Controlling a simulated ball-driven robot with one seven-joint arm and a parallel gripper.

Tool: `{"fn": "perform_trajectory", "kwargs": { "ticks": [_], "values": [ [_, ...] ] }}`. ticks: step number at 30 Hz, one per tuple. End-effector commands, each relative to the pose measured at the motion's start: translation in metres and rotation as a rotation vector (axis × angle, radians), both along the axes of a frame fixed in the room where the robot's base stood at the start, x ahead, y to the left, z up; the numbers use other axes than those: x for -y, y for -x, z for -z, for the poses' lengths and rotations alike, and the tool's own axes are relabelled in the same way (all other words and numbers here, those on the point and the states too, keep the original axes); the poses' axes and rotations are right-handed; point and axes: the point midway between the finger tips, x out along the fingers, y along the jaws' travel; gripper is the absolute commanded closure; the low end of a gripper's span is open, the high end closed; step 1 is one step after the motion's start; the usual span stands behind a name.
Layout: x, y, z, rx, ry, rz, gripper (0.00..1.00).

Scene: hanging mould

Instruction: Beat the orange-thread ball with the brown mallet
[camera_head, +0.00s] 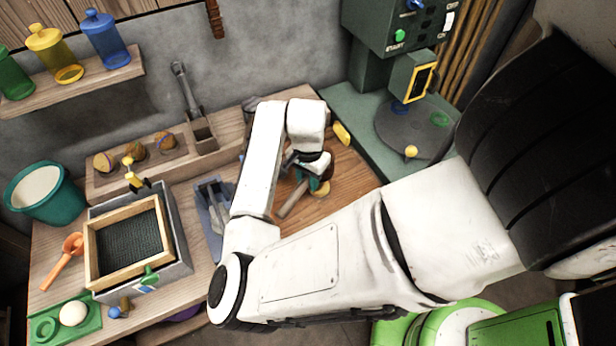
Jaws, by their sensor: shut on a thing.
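My gripper (312,170) is over the right part of the wooden bench, at the end of my white arm. It is shut on what looks like the brown mallet (292,199), whose pale brown bar slants down and left below the jaws. The fingertips and part of the mallet are hidden. A small tan rounded thing (321,188) shows close beside the jaws, with teal and red bits near it. I cannot tell whether it is the orange-thread ball.
A framed mesh tray (128,240), a teal bucket (40,192) and an orange scoop (66,256) stand on the left. A grey-blue metal holder (209,214) lies beside my arm. A green machine (395,118) stands at the right. My arm covers the bench's front right.

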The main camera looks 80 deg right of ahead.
Motion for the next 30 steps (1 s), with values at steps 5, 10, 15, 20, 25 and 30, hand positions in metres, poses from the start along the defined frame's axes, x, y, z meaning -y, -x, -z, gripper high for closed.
{"fn": "perform_trajectory", "kwargs": {
  "ticks": [5, 10, 15, 20, 25, 30],
  "values": [
    [0.0, 0.0, 0.025, 0.0, 0.0, 0.0, 1.0],
    [-0.001, 0.0, 0.04, 0.0, 0.001, 0.0, 1.0],
    [0.0, 0.0, 0.033, 0.0, 0.0, 0.0, 1.0],
    [0.0, 0.0, 0.011, 0.0, 0.001, 0.0, 1.0],
    [0.0, 0.0, -0.005, 0.0, 0.001, 0.0, 1.0],
    [0.0, 0.0, -0.002, 0.0, 0.001, 0.0, 1.0]
  ]
}}
